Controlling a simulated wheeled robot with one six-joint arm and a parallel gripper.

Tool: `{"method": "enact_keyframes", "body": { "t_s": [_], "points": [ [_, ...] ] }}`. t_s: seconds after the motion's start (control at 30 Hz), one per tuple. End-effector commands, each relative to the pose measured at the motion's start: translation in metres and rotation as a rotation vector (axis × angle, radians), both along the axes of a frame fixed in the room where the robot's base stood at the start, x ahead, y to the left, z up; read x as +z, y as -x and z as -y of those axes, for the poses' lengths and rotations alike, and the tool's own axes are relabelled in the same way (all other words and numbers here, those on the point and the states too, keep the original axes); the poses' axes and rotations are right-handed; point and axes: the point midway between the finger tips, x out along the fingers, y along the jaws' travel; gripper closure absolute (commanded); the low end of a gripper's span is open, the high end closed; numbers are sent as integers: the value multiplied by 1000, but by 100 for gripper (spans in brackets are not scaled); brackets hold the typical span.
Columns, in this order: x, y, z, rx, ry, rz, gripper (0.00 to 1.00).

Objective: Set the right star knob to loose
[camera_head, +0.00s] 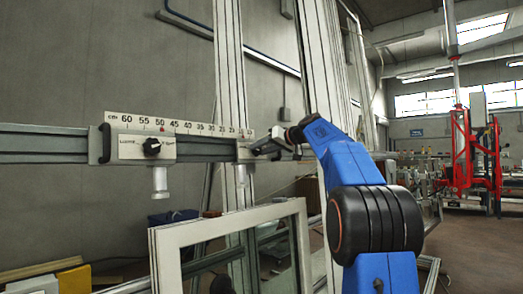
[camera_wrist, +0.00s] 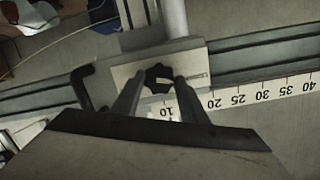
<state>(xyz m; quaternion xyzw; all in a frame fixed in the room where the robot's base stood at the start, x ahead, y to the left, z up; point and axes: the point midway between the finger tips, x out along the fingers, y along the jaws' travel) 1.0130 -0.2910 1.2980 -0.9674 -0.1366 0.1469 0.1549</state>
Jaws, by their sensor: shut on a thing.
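The right star knob (camera_wrist: 158,78) is black and lobed and sits on a light-grey carriage plate (camera_wrist: 195,62) on the rail. My gripper (camera_wrist: 158,90) has one finger on each side of this knob and is shut on it. In the head view my gripper (camera_head: 262,146) reaches the right carriage (camera_head: 244,152) from the right, and the right knob is hidden there. The left star knob (camera_head: 152,146) is black, on a wider pale plate (camera_head: 130,153) with small lettering. The right knob's setting cannot be read.
A ruler scale (camera_head: 180,125) runs along the grey rail (camera_head: 45,145). A black handle (camera_wrist: 82,85) stands beside the right knob. A pale window frame (camera_head: 225,222) stands below the rail. A red machine (camera_head: 473,155) is far right.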

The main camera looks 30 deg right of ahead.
Motion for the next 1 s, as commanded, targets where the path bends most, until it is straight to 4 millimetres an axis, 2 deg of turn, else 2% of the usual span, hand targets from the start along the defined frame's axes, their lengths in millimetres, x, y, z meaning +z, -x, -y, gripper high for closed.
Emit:
{"method": "enact_keyframes", "body": {
  "t_s": [0.3, 0.7, 0.73, 0.8, 1.0],
  "points": [
    [-3, 0, 1, 7, 66, 19, 83],
    [-3, -1, 1, 7, 70, 21, 83],
    [-3, -1, 1, 7, 70, 21, 56],
    [-2, 0, 1, 8, 70, 22, 42],
    [-1, 0, 0, 8, 70, 23, 42]
  ]
}}
